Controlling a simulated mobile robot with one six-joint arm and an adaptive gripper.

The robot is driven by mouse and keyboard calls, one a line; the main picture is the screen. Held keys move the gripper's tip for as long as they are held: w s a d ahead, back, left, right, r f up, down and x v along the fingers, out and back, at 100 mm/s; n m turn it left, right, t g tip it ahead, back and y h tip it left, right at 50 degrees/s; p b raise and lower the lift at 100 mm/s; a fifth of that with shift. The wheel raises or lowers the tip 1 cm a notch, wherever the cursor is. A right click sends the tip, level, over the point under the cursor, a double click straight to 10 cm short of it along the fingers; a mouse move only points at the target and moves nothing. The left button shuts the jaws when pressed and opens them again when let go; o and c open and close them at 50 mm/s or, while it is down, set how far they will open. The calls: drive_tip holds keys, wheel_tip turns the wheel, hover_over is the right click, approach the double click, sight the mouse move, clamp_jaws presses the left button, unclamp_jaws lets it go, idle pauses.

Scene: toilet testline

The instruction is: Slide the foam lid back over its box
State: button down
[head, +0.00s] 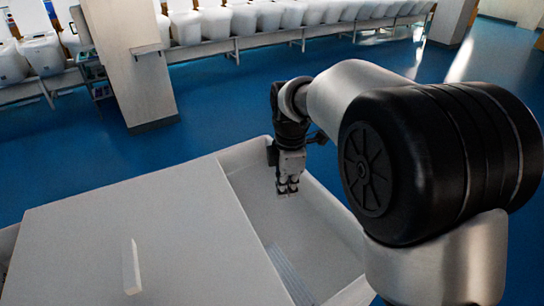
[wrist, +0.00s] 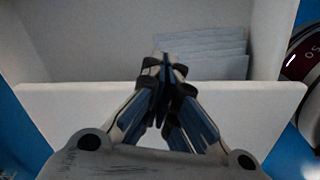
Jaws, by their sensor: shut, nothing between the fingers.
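The foam box (head: 318,185) is white and open at its right part in the head view. Its lid (head: 150,220) is a flat white panel over the left part, with a small raised bar (head: 131,266) on top. My gripper (head: 288,189) is shut and empty, pointing down at the opening, right of the lid's edge and apart from it. In the wrist view my gripper (wrist: 165,62) shows in front of a white rim (wrist: 235,94), which looks like the box's end wall. I cannot tell how deep the fingertips are.
Pale flat sheets or packs (wrist: 205,52) lie inside the box; they also show in the head view (head: 287,272). A pillar (head: 125,60) and a long rack of white containers (head: 240,20) stand behind. Blue floor (head: 215,110) between is clear.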

sight(123, 268)
drive_tip(key=a+f+n, duration=0.1)
drive_tip(key=a+f, duration=0.2)
drive_tip(key=f, duration=0.3)
drive_tip(key=a+f+n, duration=0.2)
drive_tip(key=a+f, duration=0.1)
drive_tip(key=f, duration=0.4)
drive_tip(key=shift+a+g+p, duration=0.3)
drive_tip(key=shift+a, duration=0.05)
drive_tip(key=shift+s, duration=0.15)
drive_tip(key=s+a, duration=0.6)
drive_tip(key=a, duration=0.4)
drive_tip(key=s+a+p, duration=0.1)
drive_tip(key=s+a, duration=0.6)
drive_tip(key=a, duration=0.3)
drive_tip(key=s+a, duration=0.7)
drive_tip(key=a, duration=0.3)
drive_tip(key=shift+a, duration=0.25)
drive_tip(key=shift+w, duration=0.1)
